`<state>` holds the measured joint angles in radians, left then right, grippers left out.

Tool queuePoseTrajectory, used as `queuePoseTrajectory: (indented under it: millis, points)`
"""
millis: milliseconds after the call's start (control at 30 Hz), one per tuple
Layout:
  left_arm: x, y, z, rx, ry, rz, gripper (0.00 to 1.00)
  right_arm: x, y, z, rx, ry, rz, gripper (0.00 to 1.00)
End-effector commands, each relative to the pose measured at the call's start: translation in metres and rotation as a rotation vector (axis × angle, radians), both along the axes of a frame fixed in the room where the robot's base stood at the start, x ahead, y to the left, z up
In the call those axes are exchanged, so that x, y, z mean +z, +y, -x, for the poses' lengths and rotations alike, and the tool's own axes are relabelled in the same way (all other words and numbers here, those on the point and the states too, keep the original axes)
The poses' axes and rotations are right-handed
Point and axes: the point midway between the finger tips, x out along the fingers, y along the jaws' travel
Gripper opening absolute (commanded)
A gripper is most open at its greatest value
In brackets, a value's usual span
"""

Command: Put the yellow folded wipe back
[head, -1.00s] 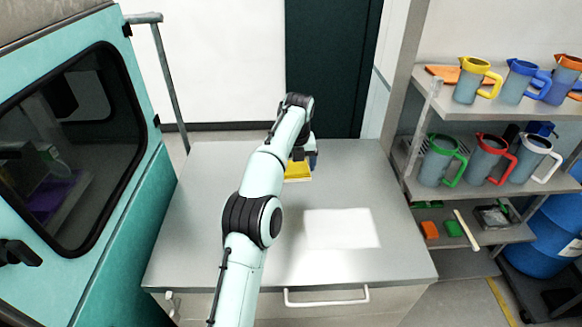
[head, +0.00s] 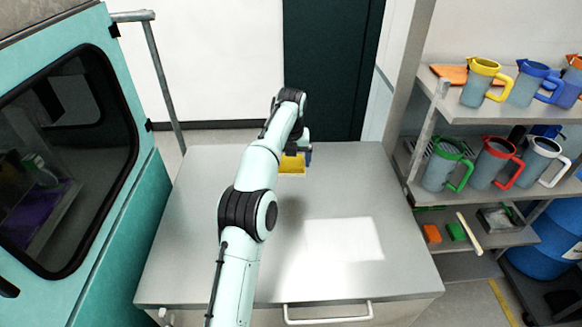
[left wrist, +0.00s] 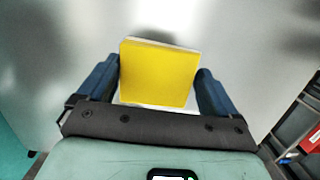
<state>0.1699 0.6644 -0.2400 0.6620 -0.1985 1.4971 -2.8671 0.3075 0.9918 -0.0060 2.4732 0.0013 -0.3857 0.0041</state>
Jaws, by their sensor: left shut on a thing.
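The yellow folded wipe (head: 291,168) is a flat yellow square near the back edge of the grey table, partly hidden by my left gripper (head: 300,153). In the left wrist view the wipe (left wrist: 158,74) lies between the two blue fingers of my left gripper (left wrist: 157,72), which is shut on it. A pale edge shows along the wipe's top and bottom. I cannot tell how far the wipe is above the table. My right gripper is not in view.
The grey table (head: 200,255) is otherwise clear, with a bright white rectangle (head: 343,240) on its top. A teal cabinet with a dark window (head: 60,160) stands at left. Shelves at right (head: 440,205) hold several jugs, such as a green-rimmed one (head: 444,165).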

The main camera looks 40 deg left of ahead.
Motion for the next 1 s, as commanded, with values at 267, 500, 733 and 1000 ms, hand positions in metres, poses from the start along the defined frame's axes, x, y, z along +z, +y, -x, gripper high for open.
queuePoseTrajectory:
  millis: [267,500,733,1000]
  points:
    - [-0.060,0.000,0.003,0.001,0.006,0.001,0.68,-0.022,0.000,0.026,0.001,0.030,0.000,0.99]
    - [-0.080,0.000,0.001,0.001,0.001,0.001,0.68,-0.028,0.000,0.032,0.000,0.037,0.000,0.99]
    - [-0.079,0.000,0.001,0.002,-0.001,0.001,0.68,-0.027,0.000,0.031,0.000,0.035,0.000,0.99]
    - [-0.084,-0.001,0.001,0.002,0.000,0.002,0.99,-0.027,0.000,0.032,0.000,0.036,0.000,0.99]
